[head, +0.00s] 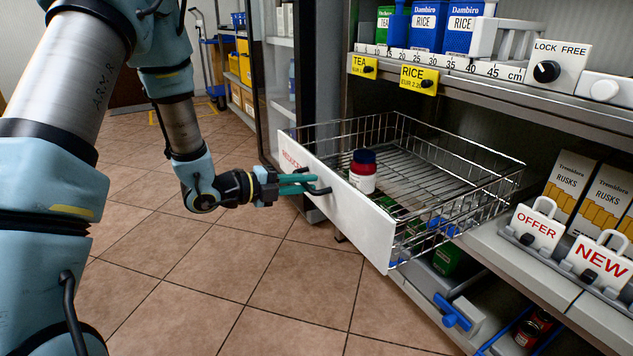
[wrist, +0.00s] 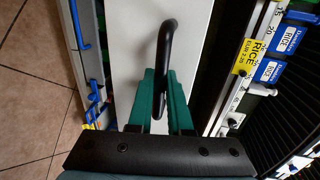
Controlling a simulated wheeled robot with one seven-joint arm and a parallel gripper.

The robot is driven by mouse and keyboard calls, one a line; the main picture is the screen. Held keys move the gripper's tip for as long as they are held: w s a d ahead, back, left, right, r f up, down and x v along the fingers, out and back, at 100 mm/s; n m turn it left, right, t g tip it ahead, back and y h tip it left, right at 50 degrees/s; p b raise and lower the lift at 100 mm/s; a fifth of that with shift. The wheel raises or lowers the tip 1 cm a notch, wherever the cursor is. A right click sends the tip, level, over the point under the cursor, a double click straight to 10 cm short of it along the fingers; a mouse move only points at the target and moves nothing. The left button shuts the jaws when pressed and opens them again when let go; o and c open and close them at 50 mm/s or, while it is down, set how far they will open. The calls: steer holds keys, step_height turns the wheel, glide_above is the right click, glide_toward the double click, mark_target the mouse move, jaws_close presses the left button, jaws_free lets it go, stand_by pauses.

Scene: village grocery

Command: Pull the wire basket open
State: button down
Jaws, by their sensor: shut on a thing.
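The wire basket (head: 480,193) stands pulled out from the shelf unit, over the floor, with a white front panel (head: 355,215) facing my arm. A jar with a red body and dark blue lid (head: 363,172) stands inside it. My gripper (head: 312,183) is at the front panel, its green fingers shut on the black handle (head: 322,191). The wrist view shows the handle (wrist: 165,55) as a black bar between the green fingers (wrist: 163,95), with the white panel (wrist: 130,30) behind. The fingers partly hide the lettering on the panel.
An upper shelf holds rice boxes (head: 428,25) and yellow price tags (head: 418,79). Rusks boxes (head: 604,205) and OFFER and NEW signs (head: 536,229) are at the right. A blue clamp-like part (head: 452,312) juts out below the basket. The tiled floor (head: 220,270) in front is clear.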

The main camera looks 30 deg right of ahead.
steer(key=shift+a, duration=0.15)
steer(key=c, duration=0.8)
jaws_free()
steer(key=shift+c, duration=0.2)
steer(key=p+v, duration=0.2)
steer(key=v, duration=0.8)
steer(key=shift+a, duration=0.35)
